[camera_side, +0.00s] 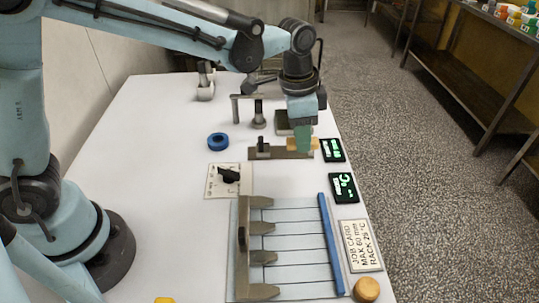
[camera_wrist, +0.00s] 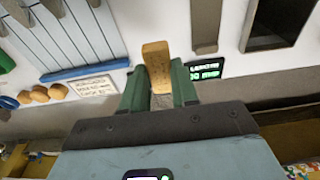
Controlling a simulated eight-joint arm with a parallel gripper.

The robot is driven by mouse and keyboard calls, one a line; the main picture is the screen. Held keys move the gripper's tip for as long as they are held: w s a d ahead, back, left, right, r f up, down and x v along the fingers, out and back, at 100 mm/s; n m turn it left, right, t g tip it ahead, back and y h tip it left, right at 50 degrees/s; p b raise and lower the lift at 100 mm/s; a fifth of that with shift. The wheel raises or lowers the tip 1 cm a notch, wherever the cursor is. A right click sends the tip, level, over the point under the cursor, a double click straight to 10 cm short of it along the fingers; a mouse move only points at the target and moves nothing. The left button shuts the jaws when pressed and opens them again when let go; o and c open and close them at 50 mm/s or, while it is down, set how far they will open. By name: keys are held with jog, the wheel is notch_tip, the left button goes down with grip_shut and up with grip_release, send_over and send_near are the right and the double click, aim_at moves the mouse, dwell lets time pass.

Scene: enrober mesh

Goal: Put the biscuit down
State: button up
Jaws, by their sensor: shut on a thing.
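My gripper (camera_side: 303,146) has green fingers and is low over the far right of the white table. It is shut on a tan, oblong biscuit (camera_wrist: 157,60), which shows between the fingers in the wrist view (camera_wrist: 158,82). In the side view the biscuit (camera_side: 314,143) is partly hidden by the fingers. It is at the right end of a low brown-grey plate with a small black block (camera_side: 262,153). I cannot tell whether the biscuit touches the plate.
A rack (camera_side: 290,245) with several dark lines and a blue bar (camera_side: 330,245) lies at the front. Beside it are a job card (camera_side: 361,246) and a round tan piece (camera_side: 366,290). Two lit displays (camera_side: 332,150) stand right of my gripper. A blue ring (camera_side: 218,141) and black knob (camera_side: 229,175) lie left.

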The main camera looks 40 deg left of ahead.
jog(key=s+d+r, duration=0.1)
jog(key=s+d, duration=0.6)
jog(key=s, duration=0.5)
jog(key=s+d+r, duration=0.2)
jog(key=s+d, duration=0.5)
jog(key=s, duration=0.5)
send_over(303, 242)
notch_tip(303, 242, down, 7)
jog(key=shift+s+a+f, duration=0.15)
jog(key=shift+f, duration=2.1)
jog(key=shift+f, duration=0.15)
jog(key=o, duration=0.8)
